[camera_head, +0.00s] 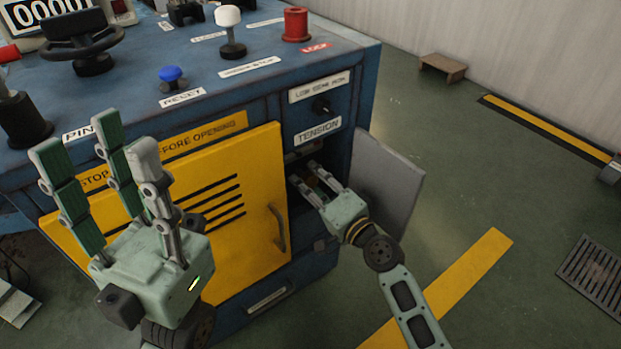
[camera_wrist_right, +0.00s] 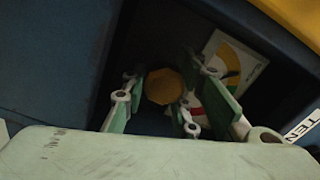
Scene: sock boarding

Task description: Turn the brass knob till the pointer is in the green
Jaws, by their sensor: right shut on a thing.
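The brass knob (camera_wrist_right: 163,86) shows in the right wrist view as a faceted disc between the fingers of my right gripper (camera_wrist_right: 162,92), which is shut on it. A pale dial (camera_wrist_right: 236,62) with coloured zones sits beside the knob, partly hidden by a finger. Yellow and some red show, but I cannot tell where the pointer stands. In the head view my right gripper (camera_head: 312,182) reaches into the open compartment under the TENSION label (camera_head: 318,131). My left gripper (camera_head: 92,145) is open and empty, raised in front of the cabinet.
A grey door (camera_head: 388,185) stands open right of the compartment, close to my right arm. A yellow door (camera_head: 240,215) with a handle is shut to its left. The blue cabinet top (camera_head: 130,75) carries a blue button, a white-topped lever, a red knob and a black handwheel.

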